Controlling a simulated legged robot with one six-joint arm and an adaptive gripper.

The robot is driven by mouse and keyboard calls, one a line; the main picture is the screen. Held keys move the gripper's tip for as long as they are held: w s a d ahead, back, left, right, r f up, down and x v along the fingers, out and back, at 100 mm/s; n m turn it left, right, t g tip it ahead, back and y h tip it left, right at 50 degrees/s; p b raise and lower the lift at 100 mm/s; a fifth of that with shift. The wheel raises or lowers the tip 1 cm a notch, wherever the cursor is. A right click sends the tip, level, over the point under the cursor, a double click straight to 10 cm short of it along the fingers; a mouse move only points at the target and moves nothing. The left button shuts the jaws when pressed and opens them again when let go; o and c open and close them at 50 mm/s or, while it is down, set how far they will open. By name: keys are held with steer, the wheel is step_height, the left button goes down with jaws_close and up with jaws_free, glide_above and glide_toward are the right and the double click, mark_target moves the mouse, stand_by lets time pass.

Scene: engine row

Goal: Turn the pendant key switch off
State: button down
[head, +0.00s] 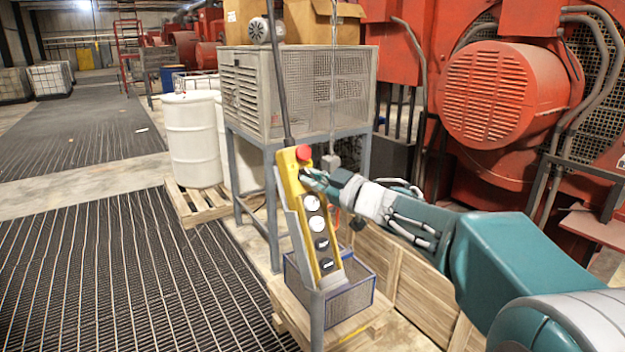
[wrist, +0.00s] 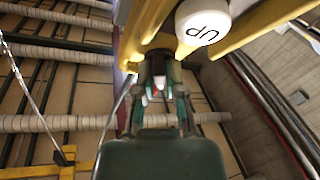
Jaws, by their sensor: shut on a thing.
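The yellow pendant (head: 291,190) hangs slightly tilted from a dark cable in the head view. It has a red mushroom button (head: 303,153) on top and white and black buttons down its face. My gripper (head: 308,178) reaches in from the right, just below the red button. In the wrist view my gripper (wrist: 158,88) is shut at the pendant's yellow body (wrist: 146,32), beside the white UP button (wrist: 203,22). It is shut on the key of the key switch, which the fingers mostly hide. The key's angle cannot be told.
A grey bracket post (head: 317,318) stands against the pendant's lower end. A blue-edged mesh basket (head: 350,302) sits behind it on a wooden pallet. A grey mesh cabinet (head: 300,95) and white drum (head: 192,140) stand behind. Red engines fill the right. Floor grating at left is clear.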

steer(key=shift+n, duration=0.4)
steer(key=c, duration=0.7)
jaws_free()
steer(key=v, duration=1.1)
steer(key=shift+s+d+f, duration=0.1)
steer(key=shift+s+d, duration=0.1)
steer(key=shift+d, duration=0.15)
